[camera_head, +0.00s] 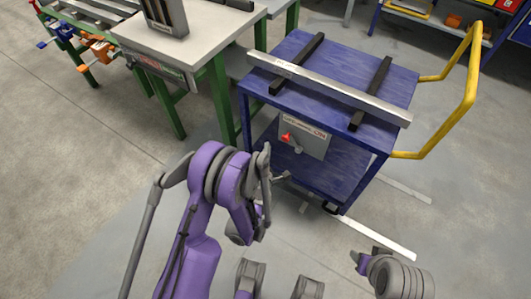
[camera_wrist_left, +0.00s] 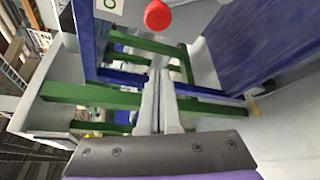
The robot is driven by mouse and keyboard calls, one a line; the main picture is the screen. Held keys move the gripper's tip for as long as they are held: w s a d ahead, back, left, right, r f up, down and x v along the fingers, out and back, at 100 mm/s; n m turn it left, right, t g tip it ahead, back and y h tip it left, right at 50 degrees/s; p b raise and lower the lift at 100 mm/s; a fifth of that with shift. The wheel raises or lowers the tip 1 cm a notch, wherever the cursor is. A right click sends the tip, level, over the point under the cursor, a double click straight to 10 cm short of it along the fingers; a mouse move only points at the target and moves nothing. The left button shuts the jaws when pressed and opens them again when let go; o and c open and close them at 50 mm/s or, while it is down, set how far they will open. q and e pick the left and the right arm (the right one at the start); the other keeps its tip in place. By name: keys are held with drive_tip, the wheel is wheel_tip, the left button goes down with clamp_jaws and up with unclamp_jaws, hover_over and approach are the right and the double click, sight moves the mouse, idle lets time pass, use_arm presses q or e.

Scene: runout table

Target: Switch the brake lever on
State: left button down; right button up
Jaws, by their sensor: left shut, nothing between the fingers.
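The brake lever has a red knob (camera_head: 286,138) and a short grey arm. It sits on a light grey panel (camera_head: 318,144) on the near side of the blue cart, under its top. In the left wrist view the red knob (camera_wrist_left: 157,15) is at the top edge, ahead of the fingertips and apart from them. My left gripper (camera_head: 281,178) is just below the panel in the head view. Its fingers are shut with nothing between them, and they show in the left wrist view (camera_wrist_left: 157,85).
The blue cart (camera_head: 402,83) carries a long metal bar (camera_head: 330,86) on two black supports. A yellow handle (camera_head: 468,93) sticks out at right. A green-legged workbench (camera_head: 215,45) stands close at left. Open floor (camera_head: 85,185) lies at the lower left.

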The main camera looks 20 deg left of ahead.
use_arm(q)
drive_tip(key=shift+w+d+r, duration=0.15)
drive_tip(key=shift+w+d, duration=0.6)
drive_tip(key=shift+w, duration=0.15)
drive_tip(key=shift+w+d+r, duration=0.15)
drive_tip(key=shift+w+d, duration=0.55)
drive_tip(key=shift+w, duration=0.2)
use_arm(e)
drive_tip(key=shift+s+f, duration=0.1)
drive_tip(key=shift+f, duration=0.05)
use_arm(q)
drive_tip(key=shift+d+r, duration=0.2)
drive_tip(key=shift+r, duration=0.05)
use_arm(e)
drive_tip(key=shift+s+d+f, duration=0.1)
drive_tip(key=shift+s, duration=0.45)
drive_tip(key=shift+s, duration=0.1)
